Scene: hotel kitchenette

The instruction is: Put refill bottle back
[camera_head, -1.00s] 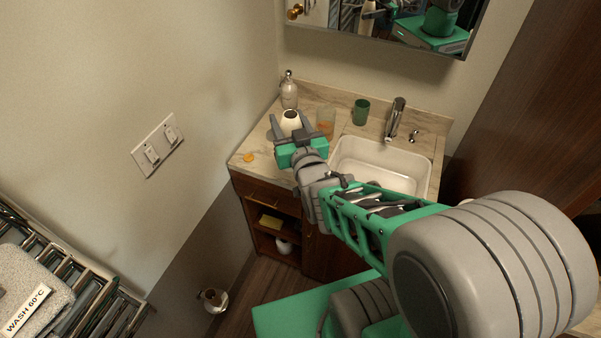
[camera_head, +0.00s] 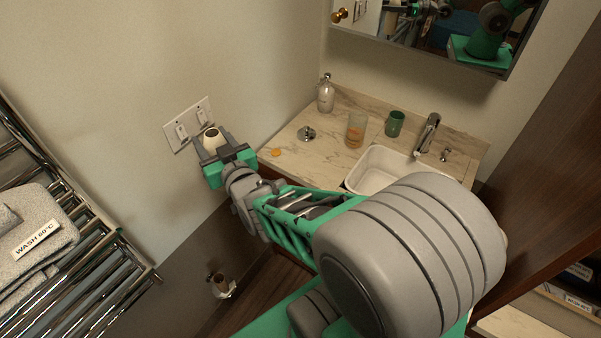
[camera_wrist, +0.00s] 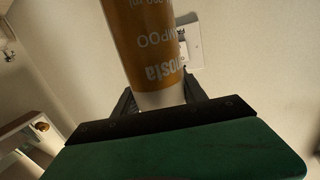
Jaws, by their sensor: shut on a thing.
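The refill bottle (camera_head: 212,137) is in my gripper (camera_head: 214,146), held off the counter's left side, in front of the wall switches in the head view. Its top is whitish with a dark opening and no cap. Much of the bottle is hidden by the gripper in the head view.
The counter (camera_head: 330,150) holds a pump bottle (camera_head: 326,95), a metal round item (camera_head: 307,133), an orange disc (camera_head: 276,153), an amber-filled glass (camera_head: 355,130) and a green cup (camera_head: 395,123) near the sink (camera_head: 375,172). A towel rack (camera_head: 90,275) is at left. Wall switches (camera_head: 190,125) are close behind the bottle.

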